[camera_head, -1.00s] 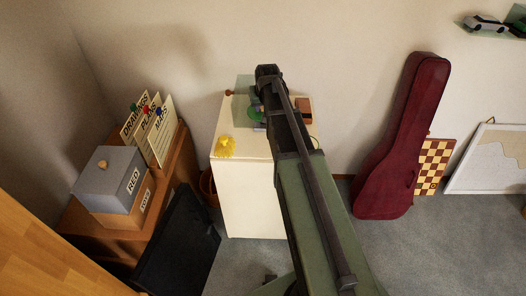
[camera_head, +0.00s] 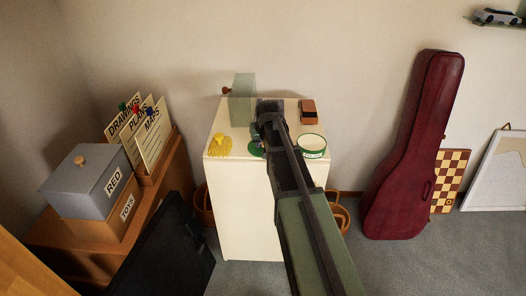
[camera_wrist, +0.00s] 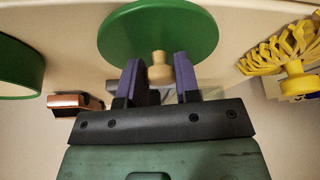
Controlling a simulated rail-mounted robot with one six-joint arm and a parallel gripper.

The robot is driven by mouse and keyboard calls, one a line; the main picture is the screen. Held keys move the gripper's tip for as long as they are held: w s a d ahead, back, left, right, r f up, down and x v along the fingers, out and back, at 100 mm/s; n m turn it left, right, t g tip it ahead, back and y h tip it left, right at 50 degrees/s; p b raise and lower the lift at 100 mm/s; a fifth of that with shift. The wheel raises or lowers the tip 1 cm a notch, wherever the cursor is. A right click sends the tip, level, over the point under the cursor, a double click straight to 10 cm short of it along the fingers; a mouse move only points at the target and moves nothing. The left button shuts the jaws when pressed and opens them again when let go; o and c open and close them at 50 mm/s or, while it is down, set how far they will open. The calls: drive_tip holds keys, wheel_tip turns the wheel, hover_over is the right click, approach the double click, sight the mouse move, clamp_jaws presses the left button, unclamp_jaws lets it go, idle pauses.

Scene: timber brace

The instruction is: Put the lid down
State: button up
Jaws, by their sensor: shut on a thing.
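The lid (camera_wrist: 158,28) is a round green disc with a pale wooden knob (camera_wrist: 160,70). In the wrist view my gripper (camera_wrist: 158,72) has its two purple fingers on either side of the knob, shut on it. In the head view the lid (camera_head: 256,151) shows as a green sliver beside my arm, over the cream cabinet top (camera_head: 235,178); my arm hides most of it. I cannot tell whether it touches the top. An open round tin (camera_head: 312,146), green and white, stands to its right; its green side (camera_wrist: 18,68) shows at left in the wrist view.
A yellow brush-like thing (camera_head: 219,145) lies left of the lid. A brown block (camera_head: 308,112) and a greenish box with a knob (camera_head: 242,99) stand at the back.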

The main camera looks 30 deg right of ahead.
drive_tip(key=shift+f+p, duration=0.15)
drive_tip(key=shift+p, duration=0.15)
drive_tip(key=shift+f, duration=0.25)
drive_tip(key=o, duration=0.9)
drive_tip(key=shift+r, duration=0.1)
drive_tip(key=p+v, duration=1.1)
drive_tip(key=v, duration=0.2)
drive_tip(key=s+a+n+g, duration=0.1)
drive_tip(key=s+a, duration=0.5)
drive_tip(key=s+a+f+n+g, duration=0.1)
drive_tip(key=s+a, duration=0.5)
drive_tip(key=s, duration=0.1)
drive_tip(key=s+a+f+g+y, duration=0.1)
drive_tip(key=s+a+g, duration=0.1)
drive_tip(key=s+a, duration=0.4)
drive_tip(key=shift+s+a+n, duration=0.35)
drive_tip(key=shift+a+n, duration=0.05)
drive_tip(key=shift+a, duration=0.15)
